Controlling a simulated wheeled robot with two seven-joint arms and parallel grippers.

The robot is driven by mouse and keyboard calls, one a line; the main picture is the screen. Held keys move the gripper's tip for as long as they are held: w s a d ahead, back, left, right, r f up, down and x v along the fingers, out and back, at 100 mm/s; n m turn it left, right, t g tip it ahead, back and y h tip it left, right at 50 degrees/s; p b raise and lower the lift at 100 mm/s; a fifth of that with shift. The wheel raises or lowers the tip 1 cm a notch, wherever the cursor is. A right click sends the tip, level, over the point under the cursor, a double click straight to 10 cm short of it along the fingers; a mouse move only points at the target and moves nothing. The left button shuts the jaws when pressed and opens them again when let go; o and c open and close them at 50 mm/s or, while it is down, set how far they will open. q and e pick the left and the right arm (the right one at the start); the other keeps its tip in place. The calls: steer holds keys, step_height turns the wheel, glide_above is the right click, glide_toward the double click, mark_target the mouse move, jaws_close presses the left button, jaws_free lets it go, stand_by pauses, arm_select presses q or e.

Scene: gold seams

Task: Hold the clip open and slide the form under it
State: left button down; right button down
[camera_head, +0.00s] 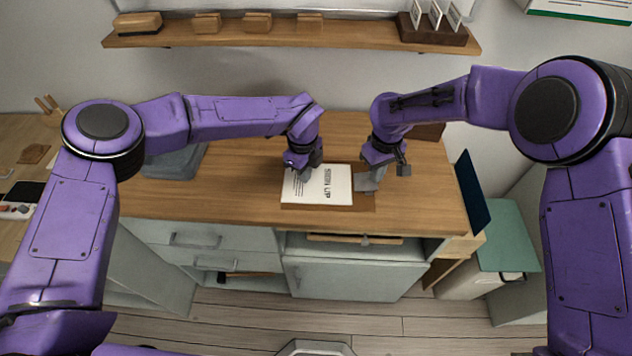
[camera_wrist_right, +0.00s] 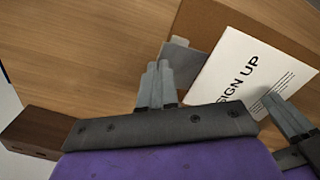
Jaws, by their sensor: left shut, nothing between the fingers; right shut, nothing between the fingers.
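The white form (camera_head: 318,186) with "SIGN UP" printed on it lies on the brown clipboard (camera_head: 362,203), which rests on the wooden desk. Both also show in the right wrist view, the form (camera_wrist_right: 240,82) and the board (camera_wrist_right: 212,20). The grey clip (camera_wrist_right: 184,58) sits at the board's edge, right by the form's top edge; I cannot tell whether the paper is under it. My right gripper (camera_wrist_right: 158,66) is shut and empty, its tips beside the clip. My left gripper (camera_head: 303,174) is shut with its tips at the form's printed face, also seen in the wrist view (camera_wrist_right: 272,98).
A brown wooden block (camera_wrist_right: 38,128) stands on the desk near my right gripper. A grey-blue object (camera_head: 175,160) is on the desk at the left. A dark blue panel (camera_head: 471,192) stands at the desk's right end. Bare desk lies left of the form.

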mark_target(286, 181)
arm_select(q)
steer(key=shift+f, duration=0.5)
stand_by(1.2)
steer(key=shift+a, duration=0.1)
stand_by(0.4)
steer(key=shift+s+a, duration=0.1)
steer(key=shift+a, duration=3.75)
steer(key=shift+f, duration=0.1)
steer(key=shift+d, duration=1.4)
stand_by(0.4)
